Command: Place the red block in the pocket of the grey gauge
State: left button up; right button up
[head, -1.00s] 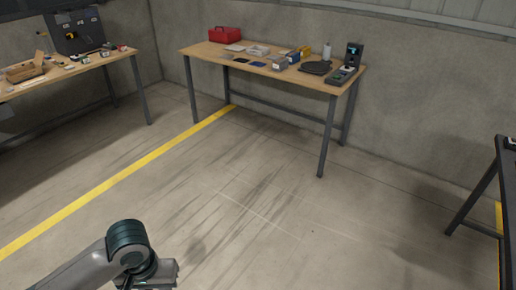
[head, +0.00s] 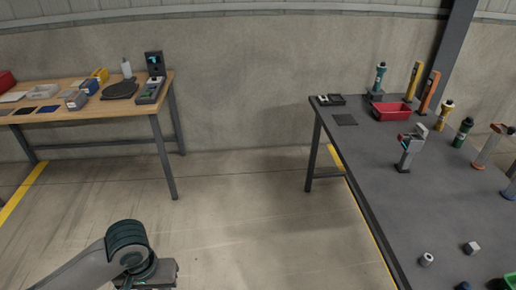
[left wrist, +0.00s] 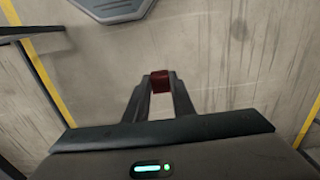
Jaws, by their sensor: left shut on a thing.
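The red block (left wrist: 161,81) is between the two fingertips of my left gripper (left wrist: 160,84) in the left wrist view, with the floor behind it. The gripper is shut on it. In the head view my left arm comes in at the bottom left, and the block does not show there. I cannot pick out the grey gauge with its pocket for certain in either view. My right gripper is not in view.
A dark-topped table (head: 375,185) stands at the right with a red tray (head: 392,112), a grey stand (head: 410,150), a white cube (head: 471,248) and several upright tools. A wooden table (head: 140,108) stands at the left. Floor between them is clear.

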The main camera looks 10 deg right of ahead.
aim_at(408, 153)
jog(key=i+z, duration=0.2)
jog(key=z, duration=0.25)
jog(key=i+j+z, duration=0.2)
jog(key=z, duration=0.25)
jog(key=i+j+z, duration=0.15)
jog(key=z, duration=0.3)
jog(key=i+j+z, duration=0.2)
jog(key=z, duration=0.25)
jog(key=i+j+z, duration=0.1)
jog(key=j+z, duration=1.15)
jog(key=j, duration=0.35)
jog(key=j+z, duration=0.4)
jog(key=j, duration=0.3)
